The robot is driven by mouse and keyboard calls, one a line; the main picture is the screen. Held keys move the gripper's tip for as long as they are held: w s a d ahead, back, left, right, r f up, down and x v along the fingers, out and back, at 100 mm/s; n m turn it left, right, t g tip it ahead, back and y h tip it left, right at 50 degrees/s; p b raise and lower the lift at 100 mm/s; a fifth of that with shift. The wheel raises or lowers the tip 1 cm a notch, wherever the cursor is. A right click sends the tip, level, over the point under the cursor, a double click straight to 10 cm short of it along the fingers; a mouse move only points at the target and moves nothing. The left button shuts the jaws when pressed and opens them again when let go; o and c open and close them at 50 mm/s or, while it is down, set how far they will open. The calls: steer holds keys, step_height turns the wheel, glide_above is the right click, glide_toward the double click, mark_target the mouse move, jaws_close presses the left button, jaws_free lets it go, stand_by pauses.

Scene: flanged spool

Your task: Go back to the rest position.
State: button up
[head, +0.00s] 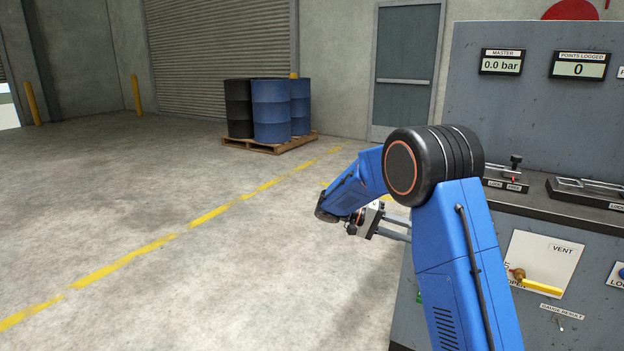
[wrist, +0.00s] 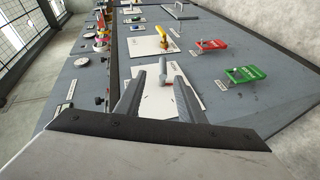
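My gripper (wrist: 160,80) shows in the wrist view with its two grey fingers apart. I see nothing held between them. A grey peg-like handle (wrist: 162,68) on a white plate shows between and beyond the fingertips; I cannot tell how far off it is. In the head view my gripper (head: 397,229) is beside the left side of the grey test bench (head: 471,88), partly hidden by my blue arm, fingers pointing right.
The bench carries a yellow vent lever (head: 541,287). The wrist view also shows a red bracket (wrist: 215,46) and a green bracket (wrist: 244,74). Drums on a pallet (head: 268,144) stand far back. The floor left of my arm is clear.

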steer(key=s+d+r+n+t+y, duration=0.1)
steer(key=s+d+r+y, duration=0.2)
steer(key=s, duration=0.8)
steer(key=s+r+n+t+y, duration=0.15)
steer(key=s+y, duration=0.35)
steer(key=s, duration=0.6)
steer(key=s+a+f+n+t+y, duration=0.1)
steer(key=s+a+t+y, duration=0.2)
steer(key=s, duration=0.6)
steer(key=s+a+f+n+t+y, duration=0.1)
steer(key=s+a+n+t+y, duration=0.1)
steer(key=s, duration=0.8)
steer(key=shift+s+a+f+t+y, duration=0.3)
steer(key=shift+a+t+y, duration=0.45)
steer(key=shift+a, duration=0.45)
steer(key=shift+d, duration=0.1)
